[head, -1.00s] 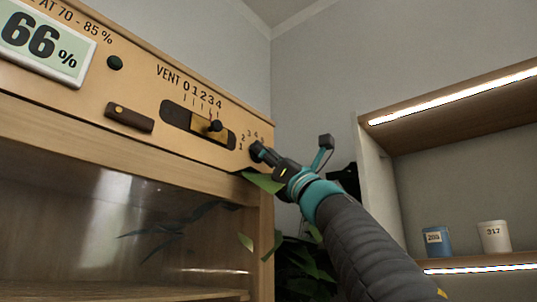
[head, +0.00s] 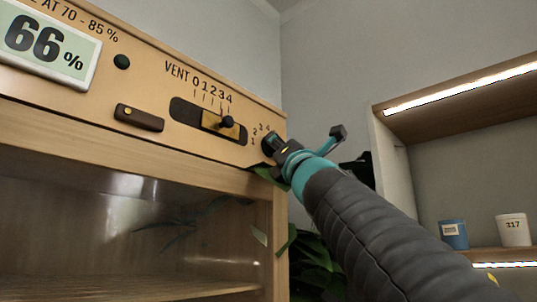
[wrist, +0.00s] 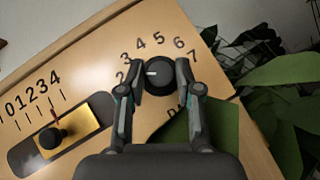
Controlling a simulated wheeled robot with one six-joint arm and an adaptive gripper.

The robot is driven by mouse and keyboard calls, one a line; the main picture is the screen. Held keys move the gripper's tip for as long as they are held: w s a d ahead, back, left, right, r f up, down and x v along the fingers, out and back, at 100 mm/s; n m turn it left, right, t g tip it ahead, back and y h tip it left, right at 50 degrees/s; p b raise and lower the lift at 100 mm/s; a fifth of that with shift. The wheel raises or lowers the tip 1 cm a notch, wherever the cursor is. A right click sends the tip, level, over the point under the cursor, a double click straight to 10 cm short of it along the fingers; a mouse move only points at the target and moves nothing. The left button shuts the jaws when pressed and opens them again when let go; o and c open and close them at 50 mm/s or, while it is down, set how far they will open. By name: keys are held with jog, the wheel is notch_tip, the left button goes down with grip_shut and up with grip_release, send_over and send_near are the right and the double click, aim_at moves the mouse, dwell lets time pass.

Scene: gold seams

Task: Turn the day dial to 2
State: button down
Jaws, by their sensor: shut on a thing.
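The day dial (wrist: 160,76) is a dark round knob on the wooden panel, ringed by numbers; 2 to 7 show in the wrist view. Its white mark points left, about toward the 2, which is partly covered by a finger. My gripper (wrist: 157,82) is shut on the dial, with one finger on each side of it. In the head view my gripper (head: 272,147) is at the panel's right end and hides most of the dial; small numbers show beside it.
The vent slider (head: 227,122) with its black knob is left of the dial; it also shows in the wrist view (wrist: 52,137). Green leaves (head: 310,262) hang close below and right of my gripper. A shelf with a blue pot (head: 454,234) and a white pot (head: 513,230) stands right.

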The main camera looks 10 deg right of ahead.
jog(key=shift+w, duration=0.1)
jog(key=c, duration=0.8)
grip_release()
jog(key=shift+w+a, duration=0.1)
jog(key=v, duration=1.2)
